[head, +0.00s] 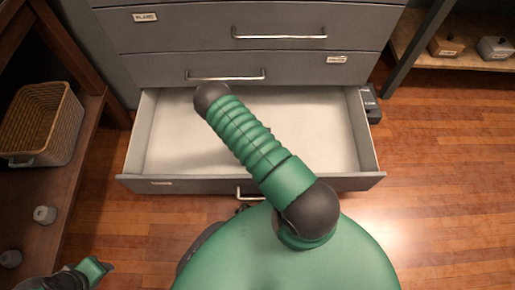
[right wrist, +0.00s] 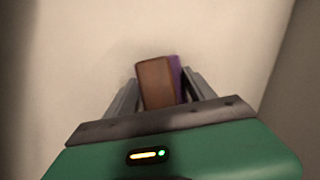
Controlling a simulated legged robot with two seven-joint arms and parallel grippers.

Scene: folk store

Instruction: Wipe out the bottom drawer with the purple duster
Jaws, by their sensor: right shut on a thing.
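The open drawer (head: 325,130) of the grey cabinet is pulled out below the shut ones, and the part of its pale floor that shows looks empty. In the right wrist view, my right gripper (right wrist: 160,90) is shut on the purple duster (right wrist: 156,83). Its brown block shows between the fingers, with a strip of purple along its right side. A pale surface lies beyond it; whether the duster touches that surface I cannot tell. In the head view my green arm covers part of the drawer. My left gripper (head: 95,270) is at the bottom left, its fingers unclear.
Shut drawers with metal handles (head: 280,34) are above the open one. A wooden shelf with a wicker basket (head: 44,125) stands at the left. Another shelf with small boxes (head: 447,46) is at the upper right. The wooden floor (head: 440,180) at the right is clear.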

